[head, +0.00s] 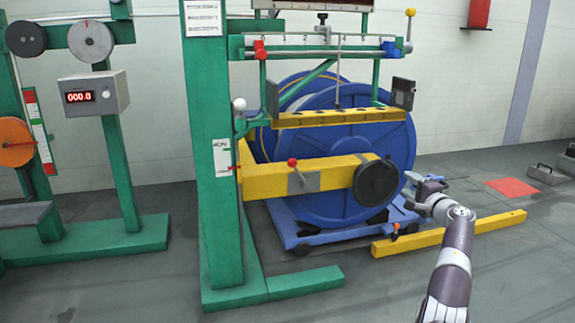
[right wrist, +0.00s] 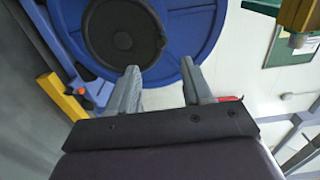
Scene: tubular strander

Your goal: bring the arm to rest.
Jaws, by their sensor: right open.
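My right arm comes in from the lower right of the head view. Its gripper (head: 411,187) is in front of the right edge of the big blue reel (head: 335,205), near the black disc (head: 376,183) on the yellow arm. In the right wrist view the two grey fingers of the right gripper (right wrist: 160,88) stand apart with nothing between them. The blue reel (right wrist: 205,20) and black disc (right wrist: 122,35) show beyond the fingertips. Whether a finger touches the reel cannot be told. My left gripper is not in view.
The green machine frame (head: 212,150) stands left of the reel. A blue wheeled cradle (head: 310,228) sits under the reel. A yellow floor beam (head: 450,234) lies by my right arm. Grey floor at right is mostly clear, with a red patch (head: 511,187).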

